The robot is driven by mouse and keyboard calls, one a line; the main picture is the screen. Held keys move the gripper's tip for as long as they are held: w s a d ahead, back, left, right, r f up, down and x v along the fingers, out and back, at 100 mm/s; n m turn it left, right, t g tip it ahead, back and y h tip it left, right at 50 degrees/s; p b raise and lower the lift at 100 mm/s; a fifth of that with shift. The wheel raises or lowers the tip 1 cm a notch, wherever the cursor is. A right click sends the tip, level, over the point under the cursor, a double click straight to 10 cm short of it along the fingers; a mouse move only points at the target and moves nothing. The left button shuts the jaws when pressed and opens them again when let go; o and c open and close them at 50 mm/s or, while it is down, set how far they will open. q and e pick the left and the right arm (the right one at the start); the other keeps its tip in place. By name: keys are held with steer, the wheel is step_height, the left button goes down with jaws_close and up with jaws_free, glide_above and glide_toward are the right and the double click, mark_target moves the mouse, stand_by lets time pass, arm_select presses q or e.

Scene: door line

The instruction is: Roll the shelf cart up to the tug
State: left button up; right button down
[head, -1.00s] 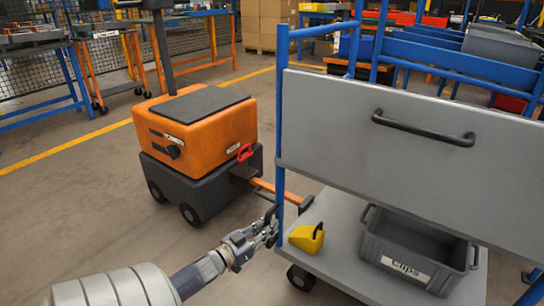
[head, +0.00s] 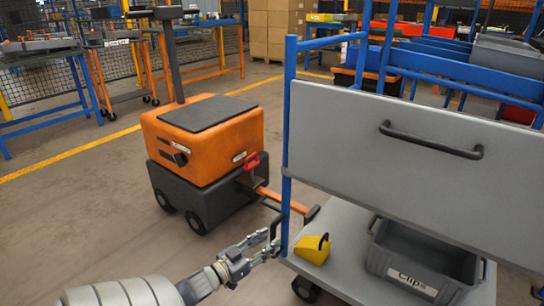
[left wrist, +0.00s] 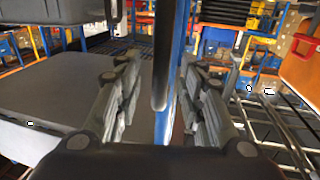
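The shelf cart stands at the right, with a blue upright (head: 288,120), a grey panel (head: 380,150) with a black handle (head: 430,142), and a grey lower shelf (head: 340,262). The orange tug (head: 205,140) on its black base stands left of it. An orange drawbar (head: 275,197) and a red lever (head: 251,162) show between tug and cart. My left gripper (head: 272,246) is at the cart's near left upright, beside a dark handle. In the left wrist view its fingers (left wrist: 163,105) are apart, with the dark bar (left wrist: 161,55) between them and the blue post behind. My right gripper is out of view.
On the lower shelf are a yellow block (head: 312,249) and a grey bin marked Clips (head: 412,280). Blue and orange workbenches (head: 40,75) and stacked cartons (head: 275,25) stand behind. The floor left of the tug is clear, crossed by a yellow line (head: 70,158).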

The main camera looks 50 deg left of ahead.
arm_select(q)
steer(key=s, duration=0.9)
steer(key=shift+d, duration=0.15)
